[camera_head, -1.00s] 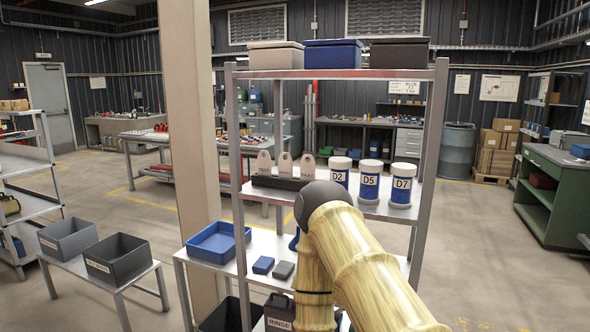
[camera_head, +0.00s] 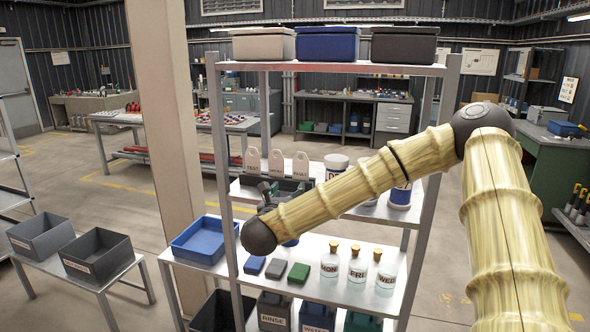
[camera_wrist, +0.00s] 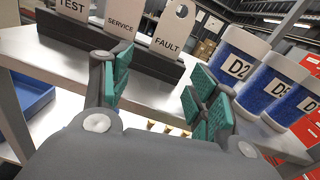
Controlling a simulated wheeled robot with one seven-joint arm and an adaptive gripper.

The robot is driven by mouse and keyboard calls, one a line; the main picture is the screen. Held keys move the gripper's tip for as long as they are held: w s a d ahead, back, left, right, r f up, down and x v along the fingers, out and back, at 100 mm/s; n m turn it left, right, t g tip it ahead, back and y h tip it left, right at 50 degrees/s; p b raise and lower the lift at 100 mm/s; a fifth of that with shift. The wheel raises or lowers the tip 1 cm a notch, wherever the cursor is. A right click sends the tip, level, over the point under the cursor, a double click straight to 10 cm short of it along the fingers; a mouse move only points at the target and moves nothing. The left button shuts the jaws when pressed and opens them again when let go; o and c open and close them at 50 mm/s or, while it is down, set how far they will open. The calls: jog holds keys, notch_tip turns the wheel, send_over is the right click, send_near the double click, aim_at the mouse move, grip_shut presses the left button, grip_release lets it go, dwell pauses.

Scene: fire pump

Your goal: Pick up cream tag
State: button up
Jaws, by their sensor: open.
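Three pale cream tags stand upright in a dark holder (camera_wrist: 70,35) on the middle shelf. In the wrist view they read TEST (camera_wrist: 73,8), SERVICE (camera_wrist: 119,24) and FAULT (camera_wrist: 173,28). In the head view the tags (camera_head: 253,160) show above my arm. My gripper (camera_wrist: 158,88) is open and empty, with green pads on its fingers. It is in front of the holder, with the SERVICE and FAULT tags beyond the gap between its fingers. In the head view my gripper (camera_head: 266,194) is small and partly hidden by my wrist.
Blue-and-white canisters marked D2 (camera_wrist: 235,66) and D5 (camera_wrist: 272,88) stand right of the holder, close to the right finger. A shelf post (camera_head: 226,190) is at the left. Bottles (camera_head: 330,262) stand on the shelf below. A blue tray (camera_head: 200,240) sits at lower left.

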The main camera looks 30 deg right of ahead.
aim_at(301, 172)
jog(key=shift+w+d+r+m+g+h, duration=0.15)
jog(key=shift+d+r+m+h, duration=0.05)
jog(key=shift+d+r+m, duration=0.35)
jog(key=shift+w+d+r+m+g+h, duration=0.1)
jog(key=shift+d+r+m+g+h, duration=0.1)
jog(key=shift+d+r+m, duration=0.3)
jog(key=p+x, duration=0.1)
jog(key=x, duration=0.1)
jog(key=p+x, duration=0.1)
jog(key=x, duration=0.1)
jog(key=shift+w+a+r, duration=0.15)
jog(key=shift+a+r, duration=0.05)
jog(key=shift+w+d+f, duration=0.1)
jog(key=shift+w+d, duration=0.2)
jog(key=shift+w, duration=0.05)
jog(key=shift+w+d+p, duration=0.25)
jog(key=shift+d+p, duration=0.1)
jog(key=shift+p, duration=0.4)
jog(key=p+x, duration=0.2)
jog(key=x, duration=0.1)
jog(key=shift+w+d, duration=0.15)
jog(key=shift+w, duration=0.1)
jog(key=shift+w+d+f+p, duration=0.15)
jog(key=shift+w+d+p, duration=0.1)
jog(key=shift+d+p, duration=0.1)
jog(key=shift+c, duration=0.4)
jog(key=c, duration=0.6)
